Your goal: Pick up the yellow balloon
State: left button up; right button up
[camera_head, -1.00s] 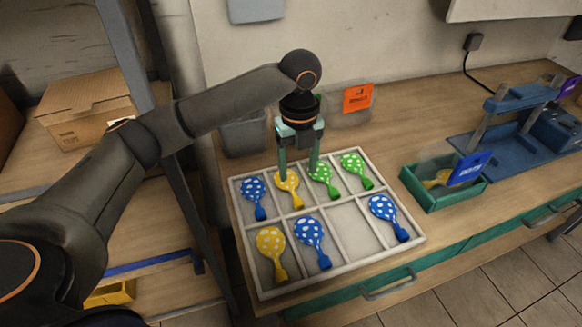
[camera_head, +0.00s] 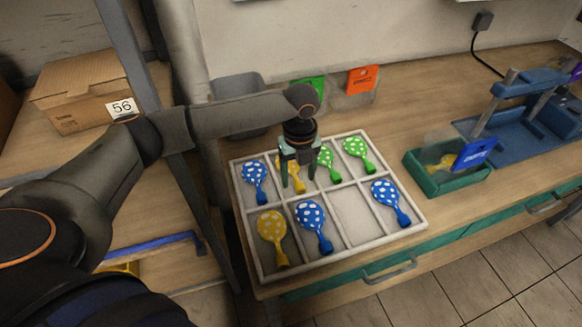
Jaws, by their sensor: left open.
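A yellow dotted balloon (camera_head: 297,179) lies in the back row of the white divided tray (camera_head: 350,212), second compartment from the left. My left gripper (camera_head: 297,184) is open and points down over it, hiding part of it. I cannot tell whether the fingers touch the balloon. Another yellow dotted balloon (camera_head: 271,227) lies in the front left compartment. My right gripper is not in view.
Blue balloons (camera_head: 255,177) and green balloons (camera_head: 355,148) fill neighbouring compartments. One front compartment is empty. A green box (camera_head: 440,187) holding a yellow balloon stands right of the tray, before a blue device (camera_head: 520,130).

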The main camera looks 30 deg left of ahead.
pick_arm(q)
notch_tip(320, 180, down, 2)
jog(key=shift+f, duration=0.1)
grip_shut()
dwell(0.5)
